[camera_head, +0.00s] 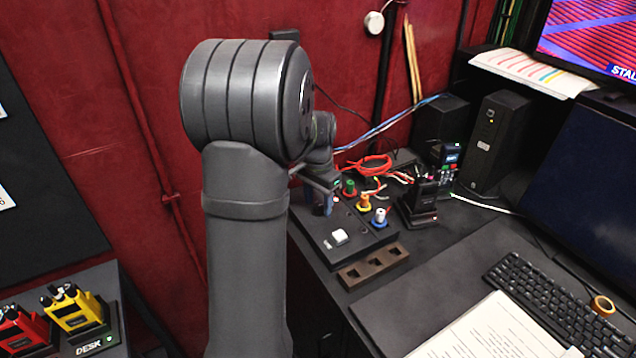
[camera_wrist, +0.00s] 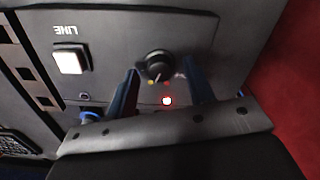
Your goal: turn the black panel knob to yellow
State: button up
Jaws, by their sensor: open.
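The black panel knob (camera_wrist: 157,64) shows in the wrist view on a dark grey panel (camera_wrist: 115,28), with small coloured marks along its lower edge, yellow and red among them. I cannot make out clearly which mark its pointer faces. My gripper (camera_wrist: 162,82) has its two blue fingers apart, one on each side of the knob. I cannot tell whether they touch it. A red light (camera_wrist: 167,100) glows on the panel just below the knob. In the head view my gripper (camera_head: 322,200) is over the panel (camera_head: 318,238), and the knob is hidden there.
A white square button (camera_wrist: 70,60) marked LINE sits left of the knob; it also shows in the head view (camera_head: 340,236). An empty slotted block (camera_head: 373,267) lies in front.

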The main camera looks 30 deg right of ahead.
aim_at(318, 205)
notch_tip(318, 205, up, 17)
dwell(0.4)
dwell(0.4)
notch_tip(318, 205, down, 17)
jog(key=shift+f, duration=0.2)
dwell(0.4)
